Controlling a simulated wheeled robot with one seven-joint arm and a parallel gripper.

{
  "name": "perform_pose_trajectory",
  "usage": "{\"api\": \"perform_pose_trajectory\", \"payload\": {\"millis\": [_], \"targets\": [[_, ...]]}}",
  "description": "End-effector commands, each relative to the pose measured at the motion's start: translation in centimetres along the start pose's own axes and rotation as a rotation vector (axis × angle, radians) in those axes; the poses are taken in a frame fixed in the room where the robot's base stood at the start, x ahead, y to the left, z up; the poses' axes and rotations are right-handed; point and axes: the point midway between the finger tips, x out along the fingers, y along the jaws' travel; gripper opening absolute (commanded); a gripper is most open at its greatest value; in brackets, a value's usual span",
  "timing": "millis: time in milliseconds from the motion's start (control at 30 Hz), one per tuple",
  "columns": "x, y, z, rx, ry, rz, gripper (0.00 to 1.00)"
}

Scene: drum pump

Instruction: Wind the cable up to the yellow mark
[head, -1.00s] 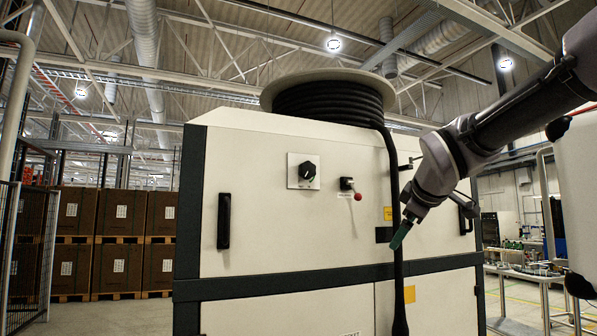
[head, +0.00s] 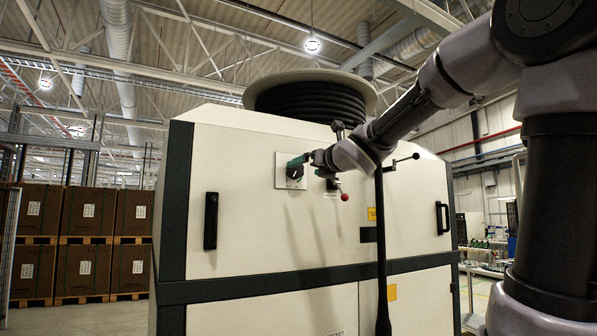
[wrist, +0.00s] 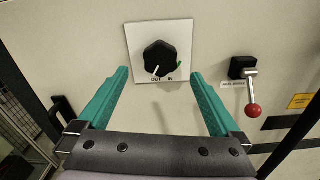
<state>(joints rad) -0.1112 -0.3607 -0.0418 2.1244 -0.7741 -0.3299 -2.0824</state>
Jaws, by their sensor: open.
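A black cable is wound on the drum (head: 369,88) on top of the cabinet. Its free length (head: 381,250) hangs down the front to a thicker lower end. A black rotary knob (wrist: 160,58) sits on a white plate marked OUT and IN; its white pointer points down, slightly left. The plate (head: 281,168) also shows in the head view. My gripper (wrist: 160,73) has teal fingers, open and empty, one on each side below the knob, apparently not touching it. In the head view the gripper (head: 303,160) partly covers the knob.
A small lever with a red ball (wrist: 254,111) is right of the knob. A yellow label (head: 372,214) and a yellow patch (head: 392,292) are near the hanging cable. Black handles (head: 211,221) stick out from the cabinet front. Stacked boxes stand at the far left.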

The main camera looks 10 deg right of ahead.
Motion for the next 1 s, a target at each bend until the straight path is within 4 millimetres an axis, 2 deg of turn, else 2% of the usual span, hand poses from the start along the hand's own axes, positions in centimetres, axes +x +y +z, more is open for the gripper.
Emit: {"api": "perform_pose_trajectory", "payload": {"millis": [100,300,667,800,900,1000], "targets": [[2.2,-0.1,-0.1,0.002,0.002,-0.001,1.0],[4.3,0.0,0.0,0.003,0.0,0.0,1.0],[4.8,0.0,0.0,0.002,0.0,0.0,1.0],[4.8,0.0,0.0,0.002,0.0,0.0,0.46],[4.8,0.0,0.0,0.003,0.0,0.0,0.14],[4.8,0.0,0.0,0.005,0.0,0.0,0.14]]}}
